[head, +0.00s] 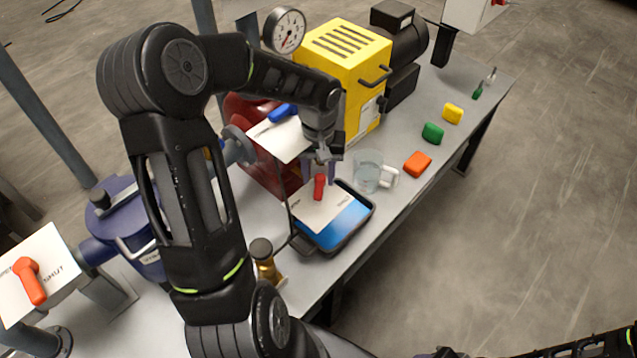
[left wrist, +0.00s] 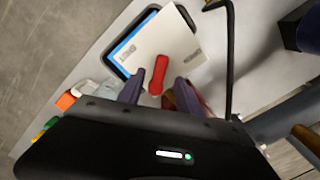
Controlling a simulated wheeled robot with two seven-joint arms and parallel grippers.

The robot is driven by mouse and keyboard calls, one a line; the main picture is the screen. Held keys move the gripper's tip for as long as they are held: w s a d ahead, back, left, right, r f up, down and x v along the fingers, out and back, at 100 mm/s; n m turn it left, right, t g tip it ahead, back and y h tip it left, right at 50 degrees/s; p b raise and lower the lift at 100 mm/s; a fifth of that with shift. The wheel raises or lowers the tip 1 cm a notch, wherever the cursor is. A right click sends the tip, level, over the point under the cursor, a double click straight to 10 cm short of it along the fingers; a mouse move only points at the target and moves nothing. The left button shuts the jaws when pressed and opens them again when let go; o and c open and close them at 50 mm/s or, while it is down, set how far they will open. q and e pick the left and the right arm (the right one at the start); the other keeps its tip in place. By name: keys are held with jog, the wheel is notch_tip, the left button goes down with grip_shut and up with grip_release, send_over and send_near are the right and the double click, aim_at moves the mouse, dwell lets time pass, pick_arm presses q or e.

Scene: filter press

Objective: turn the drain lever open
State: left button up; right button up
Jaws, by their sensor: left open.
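A red lever (head: 319,187) sits on a white label plate (head: 322,209) above a dark tray with a blue floor (head: 345,222). In the left wrist view the red lever (left wrist: 159,73) lies across the plate (left wrist: 172,40), which has small dark lettering at both sides. My left gripper (head: 322,172) is open just above the lever. In the left wrist view its two fingers (left wrist: 158,86) stand apart on either side of the lever's near end. I cannot tell whether either finger touches it. My right gripper is out of view; part of my right arm shows at the bottom right.
A clear beaker (head: 368,172) stands right of the tray. A blue lever (head: 283,113) and an orange lever (head: 30,281) sit on other white plates. A thin dark rod (left wrist: 228,60) rises beside the plate. Orange, green and yellow blocks (head: 433,133) lie along the table's right edge.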

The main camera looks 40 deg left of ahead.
aim_at(319, 188)
pick_arm(q)
jog(key=shift+f, duration=1.95)
grip_shut()
